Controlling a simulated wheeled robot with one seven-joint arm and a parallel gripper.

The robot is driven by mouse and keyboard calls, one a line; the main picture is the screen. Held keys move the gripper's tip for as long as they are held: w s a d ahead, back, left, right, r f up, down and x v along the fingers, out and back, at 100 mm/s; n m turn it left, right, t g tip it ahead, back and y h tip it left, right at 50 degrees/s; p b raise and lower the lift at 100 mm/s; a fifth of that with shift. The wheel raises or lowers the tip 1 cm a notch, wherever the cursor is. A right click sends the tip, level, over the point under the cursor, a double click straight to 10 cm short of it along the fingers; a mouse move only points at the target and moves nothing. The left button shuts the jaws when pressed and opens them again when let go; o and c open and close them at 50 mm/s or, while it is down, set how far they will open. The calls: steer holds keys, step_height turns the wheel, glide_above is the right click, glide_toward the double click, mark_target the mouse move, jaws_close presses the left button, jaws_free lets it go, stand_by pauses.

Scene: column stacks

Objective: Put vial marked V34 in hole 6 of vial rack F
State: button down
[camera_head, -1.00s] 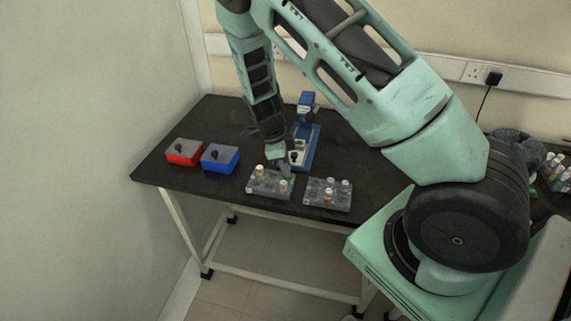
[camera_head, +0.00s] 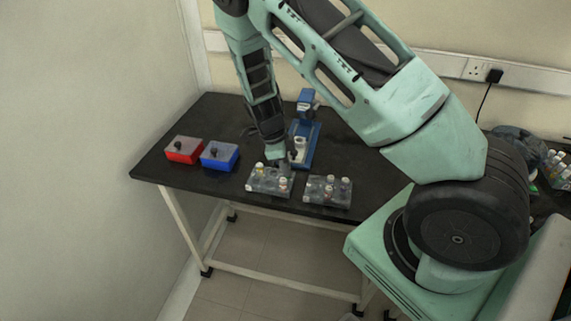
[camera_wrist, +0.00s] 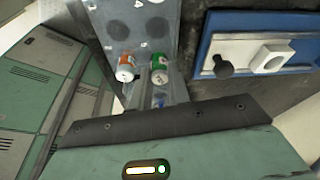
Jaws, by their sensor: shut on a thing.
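Two grey vial racks stand near the table's front edge, a left one (camera_head: 258,187) and a right one (camera_head: 330,202). I cannot read their letters, hole numbers or the vial labels. My gripper (camera_head: 281,172) is pointed down at the back right part of the left rack, shut on a vial that is mostly hidden. Which vial is V34 cannot be told, nor whether the held one is inside a hole.
A blue device (camera_head: 312,135) with a white part (camera_head: 300,146) stands behind the racks. A red box (camera_head: 183,151) and a blue box (camera_head: 220,157) stand at the left. The right rack holds several vials.

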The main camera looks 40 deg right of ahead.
steer(key=shift+f, duration=0.2)
steer(key=c, duration=0.9)
jaws_free()
steer(key=shift+s, duration=0.1)
steer(key=shift+r, duration=0.15)
steer(key=shift+r+p, duration=2.65)
steer(key=shift+r, duration=0.3)
